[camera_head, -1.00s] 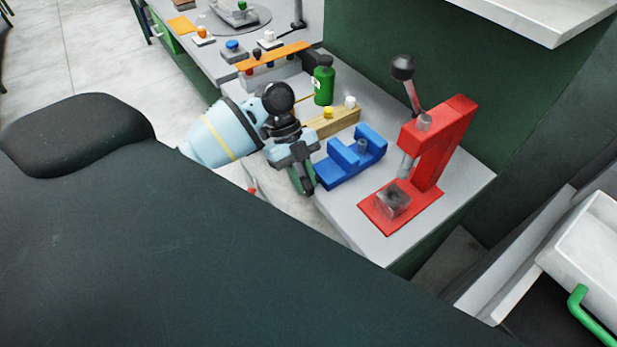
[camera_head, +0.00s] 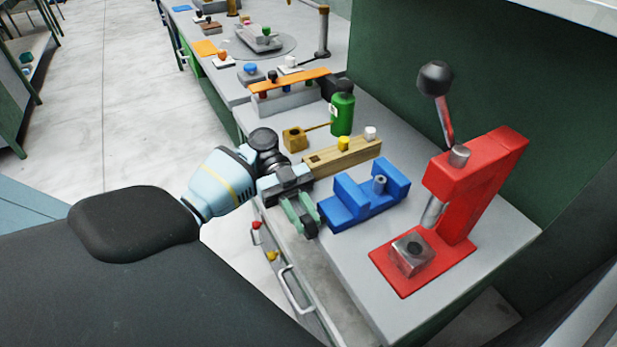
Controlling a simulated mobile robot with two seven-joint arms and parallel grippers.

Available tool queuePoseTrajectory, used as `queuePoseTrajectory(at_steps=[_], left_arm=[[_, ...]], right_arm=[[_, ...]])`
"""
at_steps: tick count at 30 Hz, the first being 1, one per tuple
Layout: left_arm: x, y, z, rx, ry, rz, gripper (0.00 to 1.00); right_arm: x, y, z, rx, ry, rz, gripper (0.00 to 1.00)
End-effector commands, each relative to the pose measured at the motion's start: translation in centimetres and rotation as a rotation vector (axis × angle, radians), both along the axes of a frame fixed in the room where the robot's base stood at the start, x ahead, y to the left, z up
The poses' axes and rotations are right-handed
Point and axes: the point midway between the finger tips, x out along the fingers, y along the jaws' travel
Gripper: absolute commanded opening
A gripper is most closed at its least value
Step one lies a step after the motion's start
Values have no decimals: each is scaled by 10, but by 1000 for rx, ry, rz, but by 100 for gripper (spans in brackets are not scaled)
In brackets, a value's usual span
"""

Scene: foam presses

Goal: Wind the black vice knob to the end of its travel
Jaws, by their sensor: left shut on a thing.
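The blue vice (camera_head: 352,209) sits on the grey bench top near its front edge, with a grey metal post between its upright jaws. My left gripper (camera_head: 306,217) is at the left end of the vice, by the bench's front edge. Its greenish fingers are shut on a small dark part at that end, which I take to be the black vice knob (camera_head: 311,229). The fingers hide most of the knob, so its turn angle and the screw's travel cannot be read. My right gripper is out of view.
A red press (camera_head: 462,187) with a black ball lever stands right of the vice. A wooden block (camera_head: 331,161) with yellow and white knobs and a green bottle (camera_head: 342,115) stand behind it. Drawers with a metal handle (camera_head: 291,288) are below the bench's front edge.

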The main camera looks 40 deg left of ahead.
Motion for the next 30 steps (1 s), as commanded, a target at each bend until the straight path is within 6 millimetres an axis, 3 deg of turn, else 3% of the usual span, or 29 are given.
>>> queuePoseTrajectory(at_steps=[6,21,22,26,30], left_arm=[[0,1,-1,-58,23,1,0],[1,1,0,-72,28,1,0],[1,1,0,-72,28,1,24],[0,1,0,-72,29,0,41],[0,1,-1,-70,29,0,44]], right_arm=[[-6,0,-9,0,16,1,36],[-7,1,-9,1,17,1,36],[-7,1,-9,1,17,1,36],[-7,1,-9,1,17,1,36],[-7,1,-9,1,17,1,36]])
